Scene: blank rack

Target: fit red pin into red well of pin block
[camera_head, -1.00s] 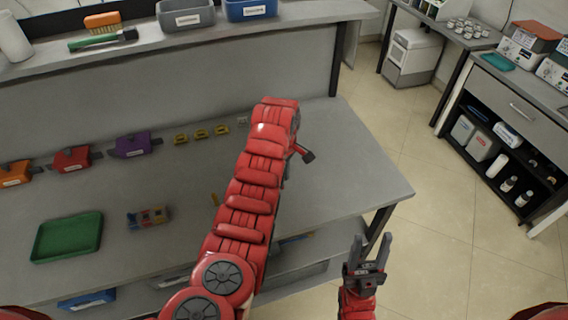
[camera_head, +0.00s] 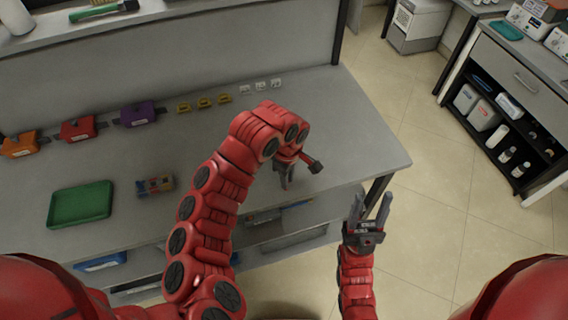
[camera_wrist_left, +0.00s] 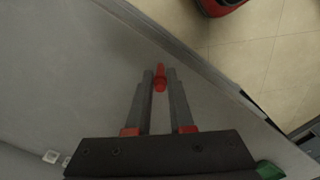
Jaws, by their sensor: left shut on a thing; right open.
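My left gripper (camera_wrist_left: 160,82) is shut on the red pin (camera_wrist_left: 160,76), which sticks out between the fingertips in the left wrist view. In the head view the left gripper (camera_head: 285,180) points down over the right part of the bench, near its front edge; the pin cannot be made out there. The pin block (camera_head: 155,186), a small block with coloured parts, lies on the bench to the left of the left gripper, apart from it. Its wells are too small to tell. My right gripper (camera_head: 370,210) is open and empty, in front of the bench's right corner.
A green tray (camera_head: 80,205) lies left of the pin block. Orange, red and purple holders (camera_head: 139,114) and several small yellow pieces (camera_head: 204,102) line the back of the bench. A raised shelf (camera_head: 180,18) runs behind. The bench's right end (camera_head: 350,130) is clear.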

